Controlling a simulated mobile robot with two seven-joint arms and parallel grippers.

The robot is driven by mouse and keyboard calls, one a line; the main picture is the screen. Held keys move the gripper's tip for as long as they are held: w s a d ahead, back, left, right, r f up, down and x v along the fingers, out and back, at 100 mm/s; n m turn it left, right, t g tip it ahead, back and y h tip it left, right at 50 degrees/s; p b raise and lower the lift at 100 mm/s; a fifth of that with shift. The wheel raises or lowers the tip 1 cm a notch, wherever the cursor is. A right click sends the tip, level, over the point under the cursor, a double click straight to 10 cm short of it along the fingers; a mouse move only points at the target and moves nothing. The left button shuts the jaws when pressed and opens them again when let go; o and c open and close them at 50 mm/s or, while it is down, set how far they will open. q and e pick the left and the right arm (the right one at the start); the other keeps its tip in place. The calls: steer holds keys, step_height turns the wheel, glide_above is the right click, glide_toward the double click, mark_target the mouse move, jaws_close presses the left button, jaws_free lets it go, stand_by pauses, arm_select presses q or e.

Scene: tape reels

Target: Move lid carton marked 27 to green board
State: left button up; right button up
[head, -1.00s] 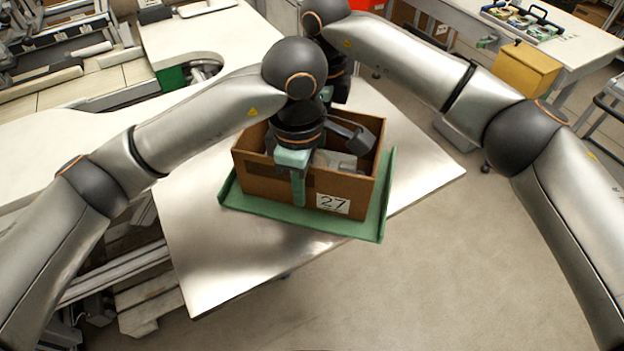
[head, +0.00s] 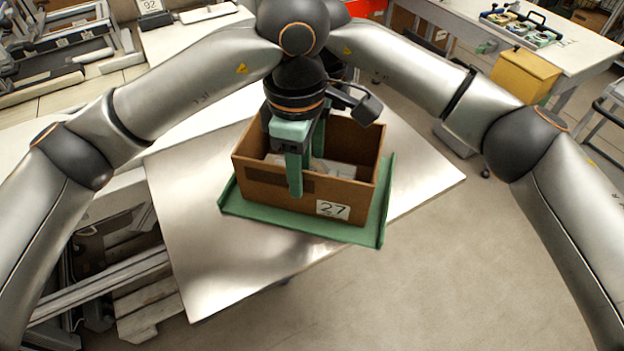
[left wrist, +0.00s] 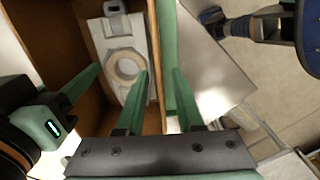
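The brown carton marked 27 (head: 270,190) stands upright on the green board (head: 368,232), which lies on a metal tabletop. Its top is open and pale items with a ring-shaped roll (left wrist: 125,68) lie inside. My left gripper (head: 305,185) is at the carton's near wall. In the left wrist view its two green fingers (left wrist: 160,85) are apart, one on each side of the carton wall (left wrist: 155,45), with gaps. My right gripper is mostly hidden behind the left wrist in the head view; part of it, with one green finger, shows in the left wrist view (left wrist: 75,90).
Bare metal tabletop (head: 220,260) lies left and in front of the board. A yellow box (head: 525,75) and a white table (head: 575,50) with a tray of parts stand at the back right. Open floor lies at the right.

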arm_select(q)
step_height(320, 180, up, 2)
steer(key=shift+r, duration=0.2)
arm_select(e)
steer(key=shift+r, duration=0.25)
step_height(320, 180, up, 12)
steer(key=shift+f, duration=0.25)
steer(key=shift+a, duration=0.1)
